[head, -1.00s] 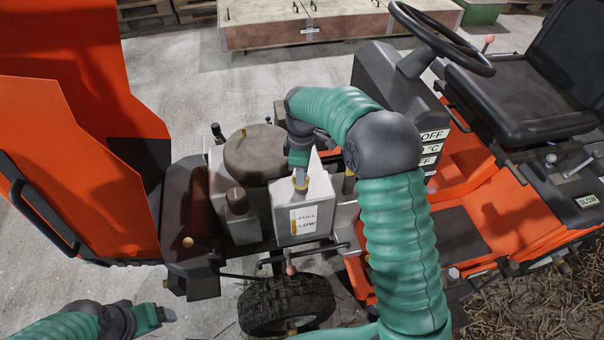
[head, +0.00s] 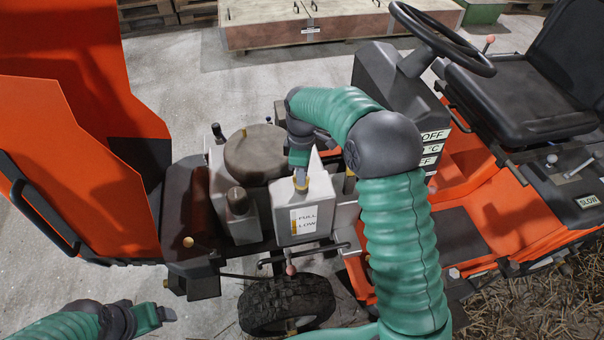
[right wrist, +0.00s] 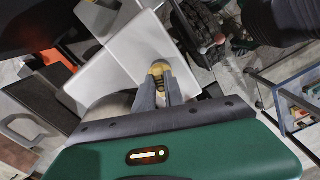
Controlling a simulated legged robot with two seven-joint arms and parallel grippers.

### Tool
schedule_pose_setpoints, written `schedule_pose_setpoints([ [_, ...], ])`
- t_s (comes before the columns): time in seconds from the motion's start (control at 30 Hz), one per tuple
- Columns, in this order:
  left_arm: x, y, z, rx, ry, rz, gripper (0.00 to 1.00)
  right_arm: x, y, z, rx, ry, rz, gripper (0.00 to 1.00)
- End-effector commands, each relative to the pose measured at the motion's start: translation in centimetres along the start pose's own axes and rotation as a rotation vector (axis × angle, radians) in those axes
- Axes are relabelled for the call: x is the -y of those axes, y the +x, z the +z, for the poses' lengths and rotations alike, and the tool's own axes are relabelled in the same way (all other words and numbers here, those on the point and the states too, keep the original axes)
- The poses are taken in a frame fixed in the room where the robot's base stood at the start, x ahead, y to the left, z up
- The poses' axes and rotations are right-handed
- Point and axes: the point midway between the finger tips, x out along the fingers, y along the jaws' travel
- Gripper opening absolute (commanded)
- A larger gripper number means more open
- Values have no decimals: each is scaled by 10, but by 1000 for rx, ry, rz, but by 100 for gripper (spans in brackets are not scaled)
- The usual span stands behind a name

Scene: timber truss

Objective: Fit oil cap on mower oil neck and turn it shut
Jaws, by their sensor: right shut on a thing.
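The yellow oil cap (right wrist: 159,69) is between the fingertips of my right gripper (right wrist: 161,87), which is shut on it. In the head view the cap (head: 301,186) shows as a small yellow spot under my right gripper (head: 301,176), at the top of the white oil tank (head: 283,208) with its FULL and LOW label. The cap hides the oil neck, so I cannot tell how far it is seated. My left gripper (head: 160,316) is at the lower left, away from the mower; its finger opening is unclear.
The orange hood (head: 75,110) stands raised at left. A brown round engine cover (head: 255,153) sits beside the tank. The steering wheel (head: 440,38) and black seat (head: 525,85) are at right. Open concrete floor (head: 180,85) lies behind the engine.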

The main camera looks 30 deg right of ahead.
Motion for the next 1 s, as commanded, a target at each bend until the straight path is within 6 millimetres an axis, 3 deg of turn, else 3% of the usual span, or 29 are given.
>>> schedule_pose_setpoints([
  [0.27,0,-6,-1,0,0,0,84,-2,-4,-2,-5,35,8,0],
  [0.8,0,-38,-9,0,0,0,84,-2,-5,-1,-6,435,8,0],
  [1.0,0,-42,-10,0,0,0,84,-3,-2,-1,-7,526,8,0],
])
